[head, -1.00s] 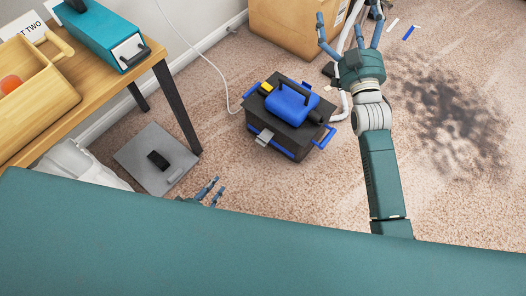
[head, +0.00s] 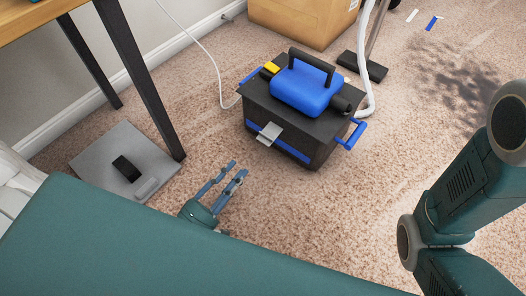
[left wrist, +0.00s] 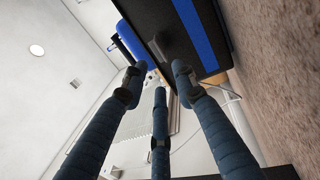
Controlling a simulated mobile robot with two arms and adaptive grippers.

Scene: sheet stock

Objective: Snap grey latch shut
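The grey latch (head: 270,133) is on the front of a black toolbox (head: 315,148) with a blue stripe, standing on the carpet. The latch sticks out from the front face at a slant and looks open. My left gripper (head: 237,170) is below and left of the latch, apart from the box, with its fingers spread and empty.
A blue case (head: 307,88) with a black handle lies on the lid. A blue side handle (head: 352,134) sticks out right. A grey plate (head: 100,160) lies by the table leg (head: 150,85). A cardboard box (head: 300,18) stands behind.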

